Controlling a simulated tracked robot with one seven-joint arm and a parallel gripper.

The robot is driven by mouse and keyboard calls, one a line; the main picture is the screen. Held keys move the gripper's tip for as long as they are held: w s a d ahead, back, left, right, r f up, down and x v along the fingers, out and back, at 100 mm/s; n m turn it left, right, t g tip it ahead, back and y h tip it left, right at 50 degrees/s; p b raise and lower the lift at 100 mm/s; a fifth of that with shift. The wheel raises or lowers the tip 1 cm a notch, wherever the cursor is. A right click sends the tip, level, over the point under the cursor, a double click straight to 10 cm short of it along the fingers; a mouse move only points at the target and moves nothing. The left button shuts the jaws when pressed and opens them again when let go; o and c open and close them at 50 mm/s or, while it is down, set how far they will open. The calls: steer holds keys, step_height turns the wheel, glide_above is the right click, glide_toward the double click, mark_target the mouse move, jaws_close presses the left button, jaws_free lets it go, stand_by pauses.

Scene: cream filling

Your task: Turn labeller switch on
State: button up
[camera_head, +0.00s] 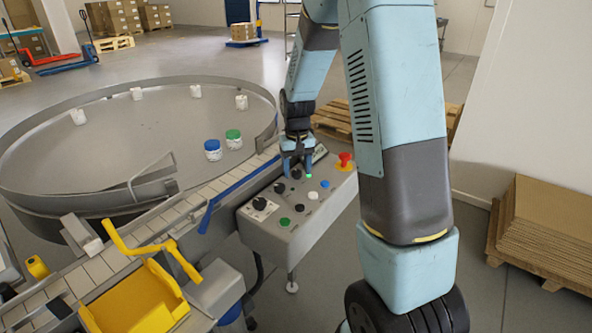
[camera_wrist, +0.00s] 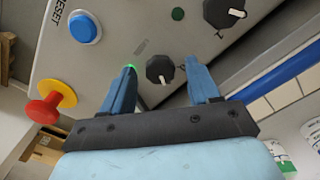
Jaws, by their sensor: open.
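The grey control panel (camera_head: 265,226) carries several black rotary switches, and I cannot read which one is labelled for the labeller. My gripper (camera_head: 297,168) is over the panel's far part, pointing down. In the wrist view my gripper (camera_wrist: 162,68) is open, with one blue finger on each side of a black rotary switch (camera_wrist: 160,70). The switch's white mark points toward the gripper's body. I cannot tell whether the fingers touch it. A green light (camera_wrist: 131,66) glows by the left fingertip. Another black switch (camera_wrist: 225,12) is at the upper right.
A blue RESET button (camera_wrist: 85,28) and a red emergency stop (camera_wrist: 45,108) on a yellow base are left in the wrist view. A conveyor (camera_head: 190,205) with a blue rail (camera_head: 232,188) runs beside the panel. A round table (camera_head: 95,160) holds several jars.

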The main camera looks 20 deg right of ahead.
mark_target(297, 172)
step_height(297, 172, up, 13)
stand_by(0.4)
steer(key=shift+r, duration=0.1)
steer(key=s+r+t, duration=0.2)
steer(key=s+r, duration=0.1)
steer(key=s, duration=0.6)
steer(key=s+r+t, duration=0.1)
steer(key=s+r, duration=0.3)
steer(key=s, duration=0.6)
steer(key=s+r+t, duration=0.2)
steer(key=s+r, duration=0.2)
steer(key=s, duration=0.5)
steer(key=shift+s+a+r+t, duration=0.15)
steer(key=shift+a+r+t, duration=0.05)
steer(key=shift+r+t, duration=0.1)
steer(key=shift+c, duration=0.3)
stand_by(0.4)
